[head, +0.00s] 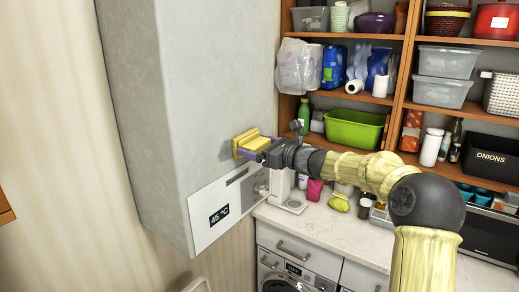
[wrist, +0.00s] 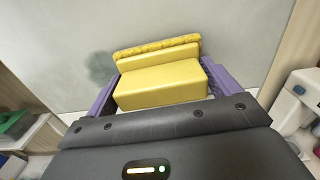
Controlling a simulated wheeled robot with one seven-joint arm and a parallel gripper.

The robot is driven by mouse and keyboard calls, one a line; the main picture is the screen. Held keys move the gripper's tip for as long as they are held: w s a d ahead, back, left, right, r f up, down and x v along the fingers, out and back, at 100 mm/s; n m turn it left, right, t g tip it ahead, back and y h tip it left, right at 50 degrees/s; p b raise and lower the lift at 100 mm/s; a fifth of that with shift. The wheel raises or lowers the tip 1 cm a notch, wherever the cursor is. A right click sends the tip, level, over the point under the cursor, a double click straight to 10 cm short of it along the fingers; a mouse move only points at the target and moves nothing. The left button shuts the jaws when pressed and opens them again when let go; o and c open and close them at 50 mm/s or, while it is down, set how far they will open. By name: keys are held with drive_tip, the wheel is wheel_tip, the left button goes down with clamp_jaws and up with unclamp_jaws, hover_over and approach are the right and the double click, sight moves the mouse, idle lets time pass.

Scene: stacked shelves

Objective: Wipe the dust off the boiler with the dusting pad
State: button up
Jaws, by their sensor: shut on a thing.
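The boiler (head: 195,85) is a tall grey box on the wall, with a white lower panel that reads 45 °C. Its face fills the upper part of the wrist view (wrist: 215,30). A dark smudge of dust (wrist: 97,66) shows on that face, just left of the pad. The yellow dusting pad (head: 250,143) is between the purple fingers of my gripper (head: 262,155), which is shut on its block. In the wrist view the pad (wrist: 160,82) has its fuzzy strip toward the boiler. I cannot tell whether the strip touches the face.
A white countertop (head: 325,225) with small items runs below, over a washing machine (head: 290,275). Wooden shelves with a green bin (head: 354,130), bags and boxes stand right of the boiler. A white appliance (wrist: 297,100) stands at the right in the wrist view.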

drive_tip(key=shift+s+a+f+b, duration=0.15)
drive_tip(key=shift+s+a+b, duration=0.4)
drive_tip(key=shift+b, duration=0.4)
drive_tip(key=shift+s+a+b, duration=0.5)
drive_tip(key=shift+s+b, duration=0.25)
drive_tip(key=shift+b, duration=0.05)
drive_tip(key=shift+s+a+r, duration=0.15)
drive_tip(key=shift+s+r, duration=0.05)
drive_tip(key=s+a+b, duration=0.2)
drive_tip(key=b, duration=0.1)
drive_tip(key=shift+s+f, duration=0.15)
drive_tip(key=shift+s, duration=0.1)
drive_tip(key=shift+s+a, duration=0.2)
